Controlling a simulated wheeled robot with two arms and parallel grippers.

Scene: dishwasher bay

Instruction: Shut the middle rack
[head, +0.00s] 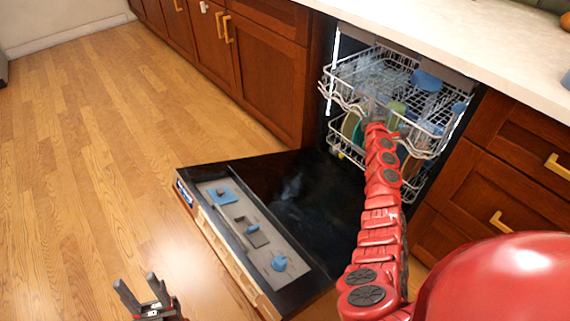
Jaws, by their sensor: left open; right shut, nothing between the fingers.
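The dishwasher stands open under the counter, with its door (300,190) folded down flat. A white wire rack (343,95), which I take to be the middle rack, sticks out of the opening and holds dishes, including a blue item (426,80) and a green cup. My red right arm reaches over the door to the front of the racks. Its gripper is hidden beyond the arm, so I cannot tell whether it touches the rack. My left gripper (143,297) is open and empty at the bottom left, over the floor, apart from the door.
Another wire rack (340,148) with dishes shows lower down, partly hidden by my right arm. Wooden cabinets (262,72) flank the dishwasher, under a pale counter (480,35). The wooden floor (90,160) at left is clear.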

